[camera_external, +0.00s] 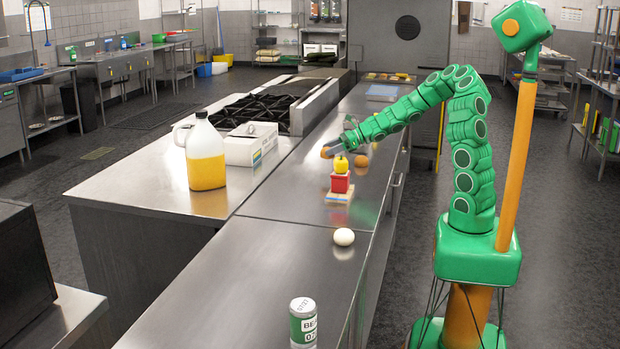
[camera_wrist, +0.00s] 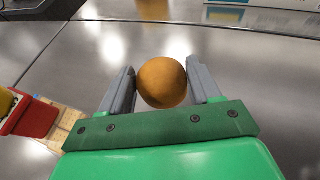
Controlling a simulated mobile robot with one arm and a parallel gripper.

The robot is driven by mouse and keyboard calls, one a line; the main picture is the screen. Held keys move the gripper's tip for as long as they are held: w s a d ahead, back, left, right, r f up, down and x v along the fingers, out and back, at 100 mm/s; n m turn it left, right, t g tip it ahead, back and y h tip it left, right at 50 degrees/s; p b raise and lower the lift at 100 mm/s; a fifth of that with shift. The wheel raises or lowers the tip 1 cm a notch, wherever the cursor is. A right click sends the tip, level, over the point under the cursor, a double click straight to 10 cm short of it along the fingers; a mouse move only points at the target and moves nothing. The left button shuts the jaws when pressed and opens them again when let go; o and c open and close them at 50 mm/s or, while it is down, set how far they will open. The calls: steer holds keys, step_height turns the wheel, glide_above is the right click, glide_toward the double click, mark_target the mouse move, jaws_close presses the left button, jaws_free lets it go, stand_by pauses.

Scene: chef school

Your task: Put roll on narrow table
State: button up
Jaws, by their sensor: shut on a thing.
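My gripper (camera_wrist: 160,78) is shut on a round, golden-brown roll (camera_wrist: 161,82), with one grey finger on each side of it. In the external view my gripper (camera_external: 332,149) reaches left over the steel counters, and the roll (camera_external: 326,153) shows at its tip, partly hidden by the fingers. The roll appears to be above the steel surface; the exact height is hard to tell. A long, narrow steel table (camera_external: 262,262) runs along the front, beside my base. I cannot tell for certain that this is the task's narrow table.
A yellow apple (camera_external: 341,164) sits on a red block (camera_external: 340,183) over a wooden board (camera_external: 338,197). A brown round item (camera_external: 361,161) and a white egg-like item (camera_external: 344,237) lie nearby. A juice jug (camera_external: 205,155), white box (camera_external: 251,144) and can (camera_external: 303,324) stand around. The narrow table's near middle is clear.

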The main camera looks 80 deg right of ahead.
mark_target(324, 171)
steer(key=shift+w+d+f, duration=0.2)
steer(key=shift+w+f, duration=0.3)
steer(key=shift+f, duration=0.15)
steer(key=shift+w+d+f, duration=0.2)
steer(key=shift+w+f, duration=0.35)
steer(key=shift+f, duration=0.15)
steer(key=shift+w+d+f, duration=0.2)
steer(key=shift+w+f, duration=0.3)
steer(key=shift+f, duration=1.6)
steer(key=o, duration=1)
steer(key=shift+f, duration=0.1)
steer(key=shift+o, duration=0.2)
steer(key=shift+v, duration=6.1)
